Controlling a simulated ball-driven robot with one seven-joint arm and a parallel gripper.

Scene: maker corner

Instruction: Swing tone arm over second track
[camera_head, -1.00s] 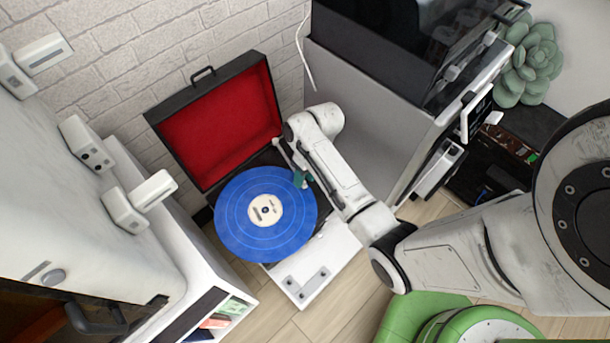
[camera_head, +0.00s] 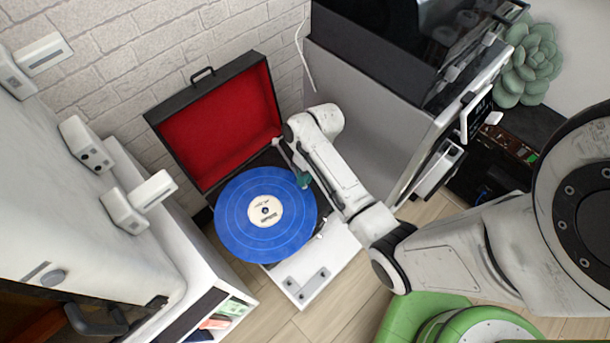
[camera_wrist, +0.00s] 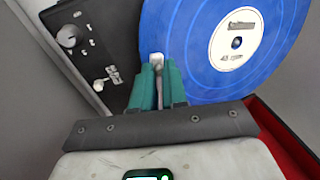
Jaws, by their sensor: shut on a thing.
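The record player holds a blue record (camera_head: 240,228) with a cream label and several lighter rings; it also fills the top of the wrist view (camera_wrist: 200,45). The tone arm (camera_head: 283,152) starts at a pivot behind the record on the right. My gripper (camera_head: 303,180) is at the record's right edge. In the wrist view, its teal fingers (camera_wrist: 159,82) are shut on the tone arm, with the pale head (camera_wrist: 157,58) showing just past the tips. The head appears over the record's outer edge; its height above the surface cannot be told.
The open lid with red lining (camera_head: 222,120) stands behind the record. A control panel with a knob (camera_wrist: 69,36) lies beside it. A grey cabinet (camera_head: 365,110) stands close on the right, and a white shelf unit (camera_head: 190,262) on the left.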

